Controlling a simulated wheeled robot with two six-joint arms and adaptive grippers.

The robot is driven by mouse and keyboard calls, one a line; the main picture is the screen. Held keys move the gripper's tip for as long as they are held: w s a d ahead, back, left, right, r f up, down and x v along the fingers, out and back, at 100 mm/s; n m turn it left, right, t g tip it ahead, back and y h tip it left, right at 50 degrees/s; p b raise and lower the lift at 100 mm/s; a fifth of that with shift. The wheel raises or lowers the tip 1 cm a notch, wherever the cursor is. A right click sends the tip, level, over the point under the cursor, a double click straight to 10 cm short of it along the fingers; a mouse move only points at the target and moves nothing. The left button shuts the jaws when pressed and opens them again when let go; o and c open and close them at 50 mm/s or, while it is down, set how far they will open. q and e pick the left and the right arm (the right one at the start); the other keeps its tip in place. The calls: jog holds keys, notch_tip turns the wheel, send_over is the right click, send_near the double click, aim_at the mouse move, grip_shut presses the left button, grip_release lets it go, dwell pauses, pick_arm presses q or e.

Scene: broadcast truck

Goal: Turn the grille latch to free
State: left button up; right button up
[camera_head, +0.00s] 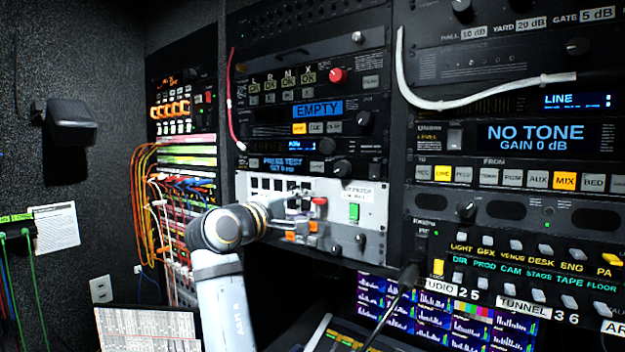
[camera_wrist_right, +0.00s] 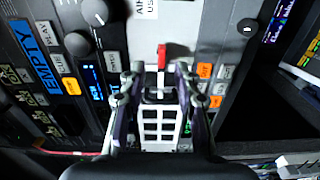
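The grille latch (camera_head: 319,201) is a small red tab on the pale filter panel (camera_head: 374,205) in the middle rack. In the right wrist view the red latch (camera_wrist_right: 162,56) points up the picture, just above the white grille (camera_wrist_right: 148,143) with its dark square openings. My right gripper (camera_head: 308,222) is in front of this panel. In the right wrist view my right gripper (camera_wrist_right: 158,76) is open, with one finger on each side of the latch's line. I cannot tell whether a finger touches the latch. My left gripper is not in view.
Rack units with knobs and lit buttons surround the panel, including the EMPTY display (camera_head: 318,109). Patch cables (camera_head: 150,200) hang at the left. A white cable (camera_head: 480,95) crosses the right rack. A monitor wall (camera_head: 440,310) is below.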

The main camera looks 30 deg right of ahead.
aim_at(317, 202)
jog(key=p+x, duration=0.1)
jog(key=x, duration=0.3)
jog(key=shift+w+d+f, duration=0.15)
jog(key=shift+d, duration=0.1)
jog(key=shift+a, duration=0.3)
jog(key=shift+c, duration=0.3)
jog(key=shift+d, duration=0.1)
grip_shut()
